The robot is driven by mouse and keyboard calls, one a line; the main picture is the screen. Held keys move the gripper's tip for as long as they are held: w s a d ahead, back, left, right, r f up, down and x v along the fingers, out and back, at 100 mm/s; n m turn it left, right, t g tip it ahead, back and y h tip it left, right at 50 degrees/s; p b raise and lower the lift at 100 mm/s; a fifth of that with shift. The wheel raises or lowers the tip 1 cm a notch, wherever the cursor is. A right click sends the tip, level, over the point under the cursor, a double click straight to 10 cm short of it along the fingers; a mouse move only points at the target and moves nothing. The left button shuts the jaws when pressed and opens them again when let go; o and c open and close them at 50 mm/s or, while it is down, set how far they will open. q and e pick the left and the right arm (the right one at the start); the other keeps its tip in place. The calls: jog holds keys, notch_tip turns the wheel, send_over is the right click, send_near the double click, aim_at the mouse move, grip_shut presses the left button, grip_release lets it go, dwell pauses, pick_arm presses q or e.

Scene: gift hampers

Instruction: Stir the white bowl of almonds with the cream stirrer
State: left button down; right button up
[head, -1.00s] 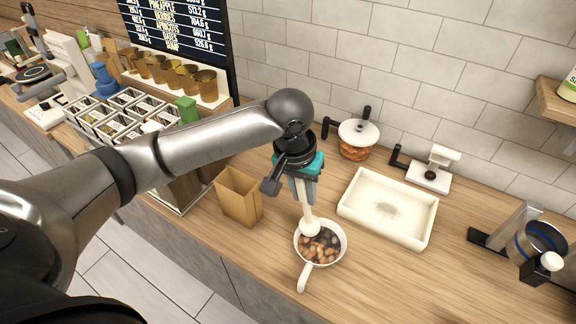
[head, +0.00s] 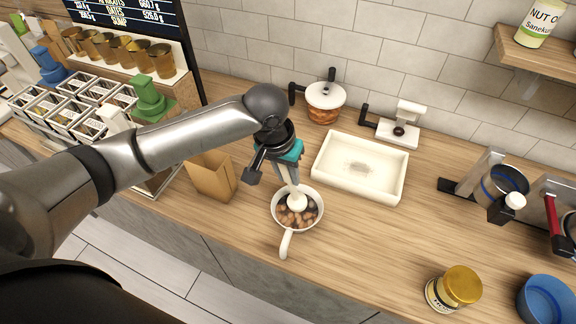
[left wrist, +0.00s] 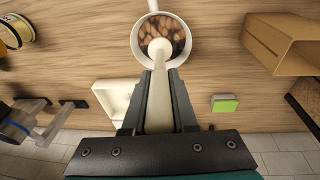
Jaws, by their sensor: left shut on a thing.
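The white bowl (head: 318,216) of almonds stands upright on the wooden counter, with its handle toward the front. Brown almonds (head: 290,217) and some darker pieces lie in it; the bowl also shows at the top of the left wrist view (left wrist: 136,42). My left gripper (head: 288,178) is shut on the cream stirrer (head: 297,201) and holds it nearly upright above the bowl. The stirrer's rounded end is inside the bowl among the almonds, and its shaft lies between the fingers in the left wrist view (left wrist: 159,95). My right gripper is not in view.
A brown paper bag (head: 212,178) stands close left of the bowl. A white tray (head: 400,192) lies behind and to the right. A gold-lidded jar (head: 462,284) and a blue bowl (head: 548,300) stand at the front right. The counter right of the bowl is clear.

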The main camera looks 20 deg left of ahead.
pick_arm(q)
jog(key=f, duration=0.2)
jog(key=d+f+p, duration=0.1)
jog(key=f, duration=0.1)
jog(key=w+f, duration=0.1)
jog(key=f, duration=0.1)
jog(key=shift+d+f, duration=0.25)
jog(key=shift+d, duration=0.05)
jog(key=shift+s+a, duration=0.25)
jog(key=shift+a, duration=0.6)
jog(key=shift+s+a, duration=0.2)
jog(key=shift+a, duration=0.65)
jog(key=shift+s, duration=0.1)
